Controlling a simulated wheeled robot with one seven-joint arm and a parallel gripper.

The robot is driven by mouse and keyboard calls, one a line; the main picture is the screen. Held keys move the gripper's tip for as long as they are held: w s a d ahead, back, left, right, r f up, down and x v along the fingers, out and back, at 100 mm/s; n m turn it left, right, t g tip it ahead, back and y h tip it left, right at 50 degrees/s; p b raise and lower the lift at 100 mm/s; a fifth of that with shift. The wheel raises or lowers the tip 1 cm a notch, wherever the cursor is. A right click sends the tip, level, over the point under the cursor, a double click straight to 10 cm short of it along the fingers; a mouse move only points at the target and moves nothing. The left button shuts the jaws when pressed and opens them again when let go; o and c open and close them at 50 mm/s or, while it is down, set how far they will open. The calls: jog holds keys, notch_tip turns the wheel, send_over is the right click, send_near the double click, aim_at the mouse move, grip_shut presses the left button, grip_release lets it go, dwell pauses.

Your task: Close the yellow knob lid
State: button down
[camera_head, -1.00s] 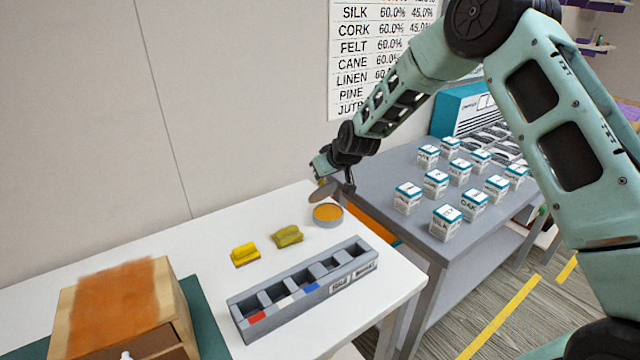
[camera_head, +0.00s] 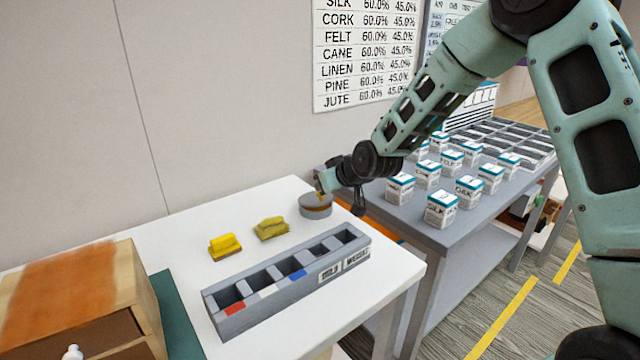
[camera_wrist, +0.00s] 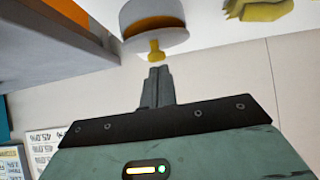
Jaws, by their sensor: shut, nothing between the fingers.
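A round grey tin (camera_head: 316,212) stands on the white table near its back right corner. Its grey lid (camera_head: 314,198) lies nearly flat over it, with a thin orange band of the inside showing between them. The wrist view shows the lid (camera_wrist: 160,42) with its yellow knob (camera_wrist: 156,50) and an orange gap by the tin (camera_wrist: 150,8). My gripper (camera_wrist: 157,72) is shut and empty, its fingertips right at the knob; whether they touch is unclear. In the head view my gripper (camera_head: 327,184) is over the lid, partly hiding the knob.
Two yellow objects (camera_head: 225,246) (camera_head: 270,229) lie left of the tin. A grey compartment tray (camera_head: 290,280) is in front, and a wooden drawer box (camera_head: 85,300) is at the left. A grey table (camera_head: 440,232) with several white boxes adjoins at right.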

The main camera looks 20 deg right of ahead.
jog(key=shift+w, duration=0.1)
dwell(0.7)
